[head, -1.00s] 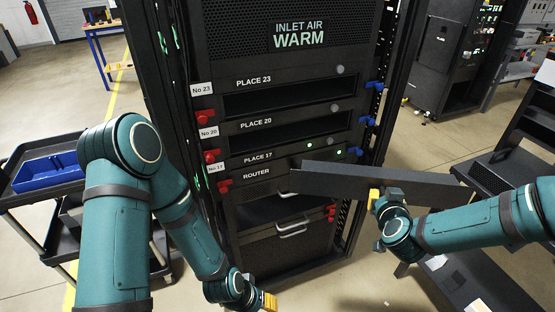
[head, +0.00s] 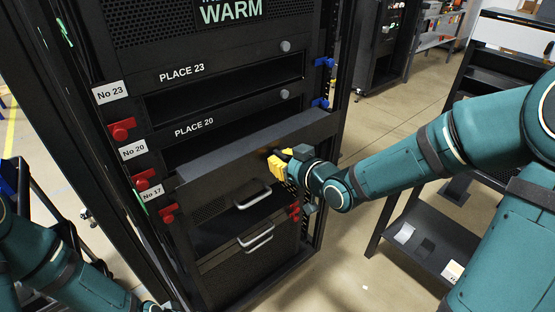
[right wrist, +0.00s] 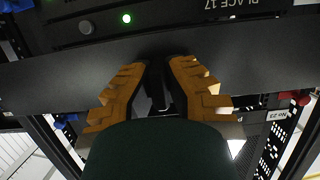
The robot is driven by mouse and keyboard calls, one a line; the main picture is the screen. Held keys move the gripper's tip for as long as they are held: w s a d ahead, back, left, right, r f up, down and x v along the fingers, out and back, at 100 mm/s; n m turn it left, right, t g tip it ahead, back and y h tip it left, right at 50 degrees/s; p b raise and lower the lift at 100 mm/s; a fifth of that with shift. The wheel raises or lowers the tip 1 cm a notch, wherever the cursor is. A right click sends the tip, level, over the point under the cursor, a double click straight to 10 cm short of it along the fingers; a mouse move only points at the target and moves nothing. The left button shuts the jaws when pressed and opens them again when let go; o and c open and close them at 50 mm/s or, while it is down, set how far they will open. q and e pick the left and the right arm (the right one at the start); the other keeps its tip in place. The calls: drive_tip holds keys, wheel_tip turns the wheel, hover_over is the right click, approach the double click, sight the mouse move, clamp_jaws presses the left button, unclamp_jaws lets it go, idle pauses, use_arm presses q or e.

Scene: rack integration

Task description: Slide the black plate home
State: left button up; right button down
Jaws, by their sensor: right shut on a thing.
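The black plate (head: 240,145) is a long flat bar lying across the rack's front, just below the PLACE 20 opening (head: 200,145). My right gripper (head: 278,163), with yellow fingers, is shut on its front, right of the middle. In the right wrist view the plate (right wrist: 50,88) runs across the picture, with the fingers (right wrist: 160,75) on it. The plate hides the PLACE 17 and ROUTER labels in the head view. Whether its rear edge is inside a slot cannot be told. My left arm is at lower left; its gripper is out of view.
The PLACE 23 opening (head: 220,100) is above. Red latches (head: 122,129) line the left rack post, blue ones (head: 322,102) the right. Handled units (head: 255,198) sit below the plate. A low dark shelf cart (head: 425,235) stands at right.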

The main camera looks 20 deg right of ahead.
sight(273, 152)
drive_tip(key=shift+f+b, duration=0.1)
drive_tip(key=shift+b, duration=0.55)
drive_tip(key=shift+w+a+b, duration=0.35)
drive_tip(key=shift+w, duration=0.55)
drive_tip(key=shift+w+a+b, duration=0.3)
drive_tip(key=shift+w+a, duration=0.05)
drive_tip(key=shift+w, duration=0.55)
drive_tip(key=shift+w+a+b, duration=0.35)
drive_tip(key=shift+w, duration=0.55)
drive_tip(key=w+a, duration=0.2)
drive_tip(key=w, duration=0.5)
drive_tip(key=shift+a, duration=0.25)
idle(2.0)
drive_tip(key=c, duration=1.5)
unclamp_jaws()
drive_tip(key=shift+w, duration=0.1)
drive_tip(key=o, duration=0.4)
